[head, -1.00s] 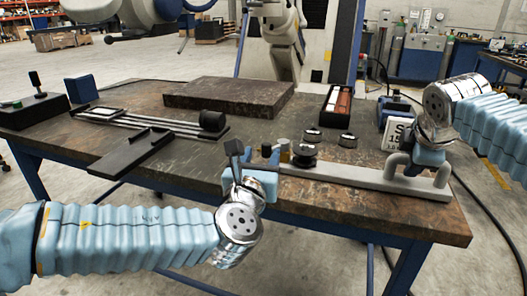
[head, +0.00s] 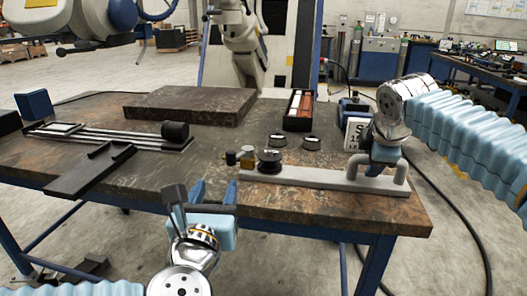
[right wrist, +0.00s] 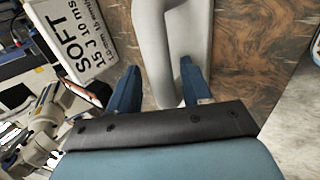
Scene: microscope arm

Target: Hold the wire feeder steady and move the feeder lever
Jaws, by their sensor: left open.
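The wire feeder (head: 300,179) is a long pale grey base along the table's front right edge, with a raised handle at its right end; the handle (right wrist: 165,60) also shows in the right wrist view. A black knob (head: 270,158) and small yellowish cylinders (head: 246,152) are at its left end. I cannot tell which part is the lever. My left gripper (head: 215,193) is open and empty, in front of and left of the feeder's left end.
Small round dark parts (head: 277,140) lie behind the feeder. A white-labelled block (head: 356,135) stands close to my right gripper. A dark slab (head: 190,105), an open box (head: 299,110) and a rail device (head: 105,136) occupy the back and left.

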